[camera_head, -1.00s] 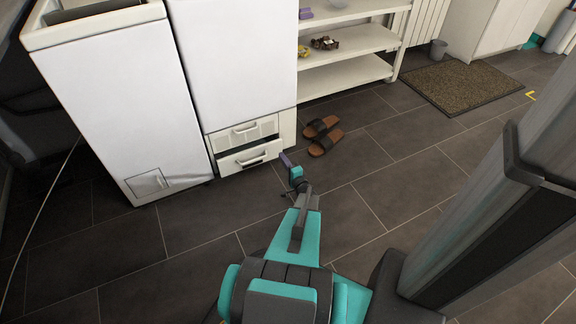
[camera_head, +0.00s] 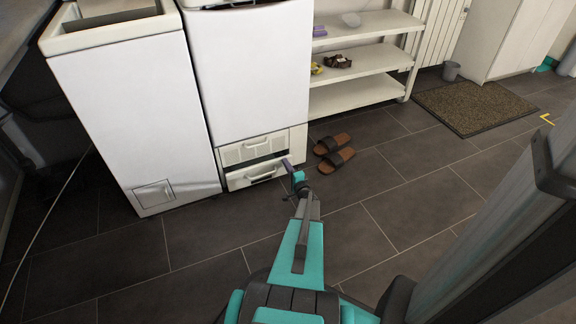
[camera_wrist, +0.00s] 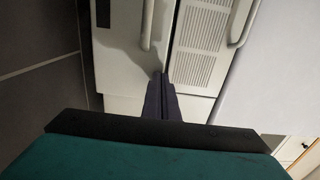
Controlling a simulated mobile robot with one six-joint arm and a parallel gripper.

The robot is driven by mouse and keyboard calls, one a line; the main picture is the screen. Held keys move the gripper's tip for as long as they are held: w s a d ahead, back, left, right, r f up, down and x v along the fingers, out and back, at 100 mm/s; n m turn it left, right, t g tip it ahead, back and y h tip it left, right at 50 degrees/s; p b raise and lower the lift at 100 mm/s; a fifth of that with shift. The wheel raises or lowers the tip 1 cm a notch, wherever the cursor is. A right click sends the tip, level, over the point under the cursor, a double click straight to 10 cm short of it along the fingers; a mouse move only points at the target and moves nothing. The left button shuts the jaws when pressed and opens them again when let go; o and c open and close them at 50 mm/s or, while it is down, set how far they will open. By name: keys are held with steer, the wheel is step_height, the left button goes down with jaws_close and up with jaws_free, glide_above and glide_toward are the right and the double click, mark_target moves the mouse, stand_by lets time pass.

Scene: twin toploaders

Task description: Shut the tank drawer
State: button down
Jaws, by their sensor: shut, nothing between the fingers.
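The tank drawer (camera_head: 253,175) is the lower white front with a bar handle at the foot of the right machine. It stands a little forward, with a dark gap above it. In the wrist view its front (camera_wrist: 125,55) fills the upper left, turned on its side, with its handle near the top. My gripper (camera_head: 288,164) is shut and empty, close to the right end of the drawer front. In the wrist view the purple fingertips (camera_wrist: 161,78) lie together in front of the drawer's edge; I cannot tell if they touch it.
A grille panel (camera_head: 252,148) with its own handle sits above the drawer. A second white machine (camera_head: 140,110) stands to the left. Brown sandals (camera_head: 335,152) lie on the floor right of the drawer, below a white shelf (camera_head: 360,96). The floor in front is clear.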

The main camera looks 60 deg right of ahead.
mark_target(283, 157)
steer(key=p+x, duration=0.4)
steer(key=x, duration=0.1)
steer(key=shift+p, duration=0.3)
steer(key=shift+w+d, duration=0.1)
steer(key=shift+w, duration=0.05)
steer(key=shift+w+d+r, duration=0.1)
steer(key=shift+w, duration=0.05)
stand_by(0.3)
steer(key=shift+s+a, duration=0.3)
steer(key=shift+a, duration=0.05)
steer(key=p+v, duration=0.3)
steer(key=v, duration=1.1)
steer(key=shift+s, duration=0.15)
